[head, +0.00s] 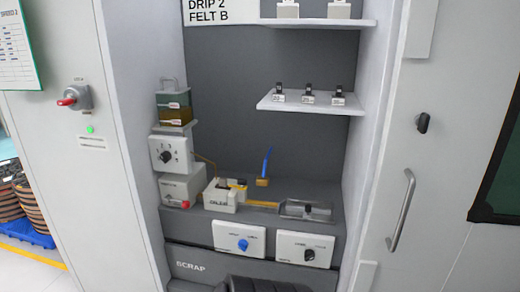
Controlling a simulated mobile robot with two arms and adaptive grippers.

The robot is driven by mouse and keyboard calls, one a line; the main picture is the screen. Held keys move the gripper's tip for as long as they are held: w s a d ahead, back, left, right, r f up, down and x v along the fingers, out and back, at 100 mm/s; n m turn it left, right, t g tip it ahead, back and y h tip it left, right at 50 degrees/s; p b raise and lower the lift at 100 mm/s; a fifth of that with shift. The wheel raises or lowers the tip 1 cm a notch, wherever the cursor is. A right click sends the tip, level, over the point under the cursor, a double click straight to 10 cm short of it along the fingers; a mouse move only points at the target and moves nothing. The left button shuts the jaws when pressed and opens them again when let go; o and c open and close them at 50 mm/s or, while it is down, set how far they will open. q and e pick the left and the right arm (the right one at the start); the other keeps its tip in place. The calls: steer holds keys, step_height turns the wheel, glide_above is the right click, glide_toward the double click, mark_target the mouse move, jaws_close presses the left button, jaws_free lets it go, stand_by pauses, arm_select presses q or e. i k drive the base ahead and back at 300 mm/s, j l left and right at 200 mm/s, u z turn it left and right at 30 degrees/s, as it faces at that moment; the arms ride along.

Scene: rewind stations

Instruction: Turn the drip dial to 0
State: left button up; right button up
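A white box with a black dial (166,156) and small marks around it stands at the left of the recess, under a reservoir (174,108) of amber liquid. It looks like the drip dial, but its marks and pointer are too small to read. Two more knobs are on the front panels below: a blue knob (243,245) and a black knob (309,254). Their labels are not legible. A sign (210,12) at the top reads "DRIP 2 FELT B". Neither of my grippers shows in the head view.
A white box with a red button (184,204) sits below the dial box. A white block (223,196), a blue-handled brush (265,167) and a clear-covered tray (305,211) are on the grey ledge. A shelf (310,104) holds small labelled items. White walls bound the recess.

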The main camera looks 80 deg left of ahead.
mark_target(166, 157)
steer(key=u, duration=3.4)
steer(key=j, duration=0.1)
